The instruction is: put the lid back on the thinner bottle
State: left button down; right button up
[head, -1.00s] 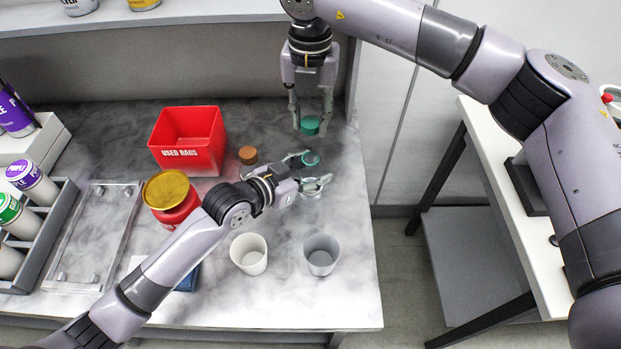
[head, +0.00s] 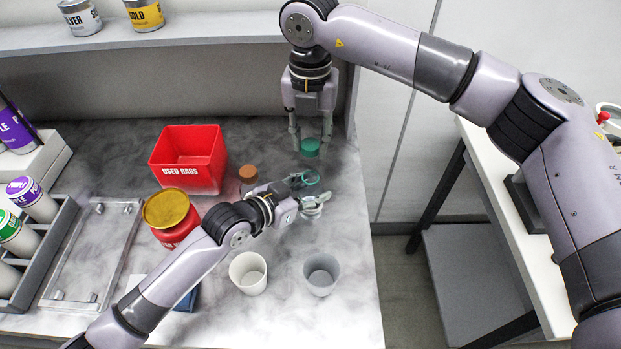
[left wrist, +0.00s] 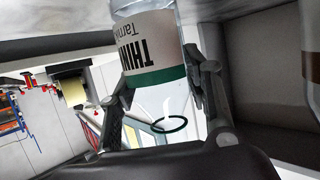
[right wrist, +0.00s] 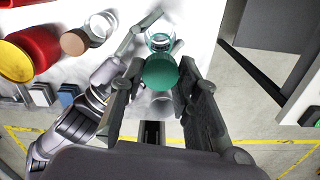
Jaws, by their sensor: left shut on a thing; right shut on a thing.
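The thinner bottle (head: 311,178) is clear glass, with a white label and green band in the left wrist view (left wrist: 157,50). It appears upright on the bench, its top open. My left gripper (head: 306,192) is shut around its sides. The green lid (head: 310,147) is in my right gripper (head: 311,138), which points down and is shut on it. In the right wrist view the lid (right wrist: 160,71) sits between the fingers, with the bottle's open rim (right wrist: 160,42) just beyond it. The lid is apart from the bottle; its exact height is hard to judge.
A brown-capped bottle (head: 248,174) stands left of the thinner bottle. A red bin (head: 189,158), a red can with a gold lid (head: 168,210), a white cup (head: 248,273) and a grey cup (head: 321,275) stand nearby. The bench's right edge is close.

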send_near(311, 193)
jog(key=shift+w+f, duration=0.2)
jog(key=shift+w, duration=0.4)
jog(key=shift+w+f, duration=0.2)
jog(key=shift+w, duration=0.35)
jog(key=shift+f, duration=0.9)
jog(key=shift+a+f, duration=0.1)
jog(key=shift+f, duration=0.5)
jog(key=m, duration=1.9)
jog(key=shift+m, duration=0.3)
